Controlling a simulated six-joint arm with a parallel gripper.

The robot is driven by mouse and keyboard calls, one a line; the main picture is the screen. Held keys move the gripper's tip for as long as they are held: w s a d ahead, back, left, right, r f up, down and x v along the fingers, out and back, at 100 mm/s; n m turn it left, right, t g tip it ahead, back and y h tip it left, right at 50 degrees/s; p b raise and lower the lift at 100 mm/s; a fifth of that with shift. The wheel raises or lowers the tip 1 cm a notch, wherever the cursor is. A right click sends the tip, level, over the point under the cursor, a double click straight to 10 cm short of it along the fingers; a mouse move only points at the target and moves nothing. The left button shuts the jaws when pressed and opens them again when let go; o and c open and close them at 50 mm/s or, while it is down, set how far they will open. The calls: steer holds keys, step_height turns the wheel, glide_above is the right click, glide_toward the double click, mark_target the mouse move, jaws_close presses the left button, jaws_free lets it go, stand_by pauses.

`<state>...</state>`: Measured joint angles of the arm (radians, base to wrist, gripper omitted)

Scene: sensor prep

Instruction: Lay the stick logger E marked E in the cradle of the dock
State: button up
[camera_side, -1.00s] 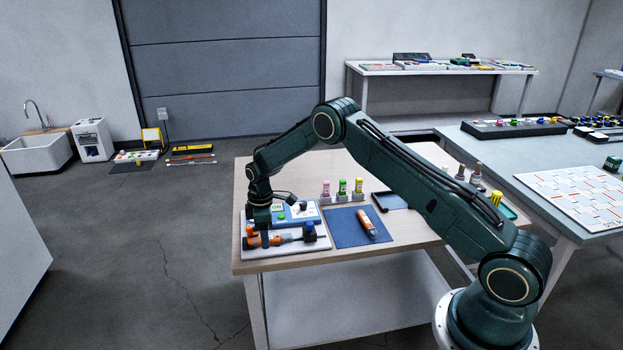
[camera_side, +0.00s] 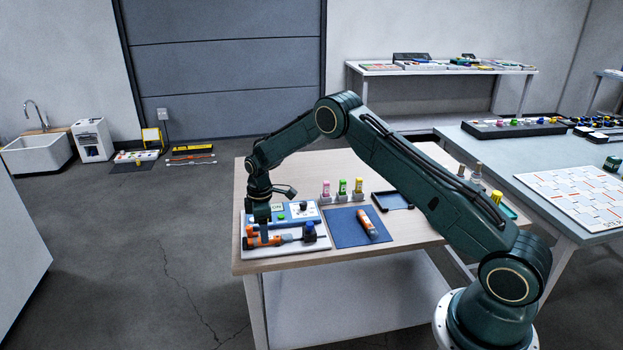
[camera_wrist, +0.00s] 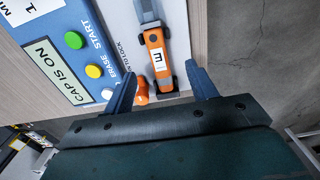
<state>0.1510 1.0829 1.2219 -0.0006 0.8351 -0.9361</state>
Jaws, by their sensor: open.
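The orange stick logger E (camera_wrist: 156,58), with a white label marked E, lies on the white base of the dock (camera_wrist: 200,10). Black supports show beside it, and a grey part extends from its far end. In the side view the logger (camera_side: 272,241) lies lengthwise on the dock (camera_side: 262,252), with a dark blue knob (camera_side: 309,230) at its right. My gripper (camera_wrist: 163,77) is open, one blue finger on each side of the logger's near end, apart from it in the wrist view. Whether the logger is fully seated is hard to tell. A small orange piece (camera_wrist: 141,92) is beside it.
The dock's blue panel (camera_wrist: 50,45) has several coloured buttons and a "CAP IS ON" display. A second orange stick (camera_side: 368,223) lies on a blue mat (camera_side: 345,236).

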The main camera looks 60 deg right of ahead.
steer(key=shift+r, duration=2.2)
steer(key=shift+r, duration=0.1)
steer(key=shift+r, duration=0.2)
steer(key=s+a+r+m+t, duration=0.1)
steer(key=s+a+r, duration=0.1)
steer(key=s+r, duration=0.45)
steer(key=s+a+r+m+t, duration=0.15)
steer(key=s+r, duration=0.25)
steer(key=r, duration=0.6)
steer(key=s+a+r+m, duration=0.2)
steer(key=s+r, duration=0.3)
steer(key=r, duration=0.4)
steer(key=s+a+r+m+t, duration=0.1)
steer(key=s+m, duration=0.1)
steer(key=s, duration=1)
steer(key=s+a+r+m+t, duration=0.1)
steer(key=s+a+m+t, duration=0.1)
steer(key=s, duration=1.1)
steer(key=shift+a, duration=0.2)
steer(key=shift+m, duration=0.25)
steer(key=shift+c, duration=0.3)
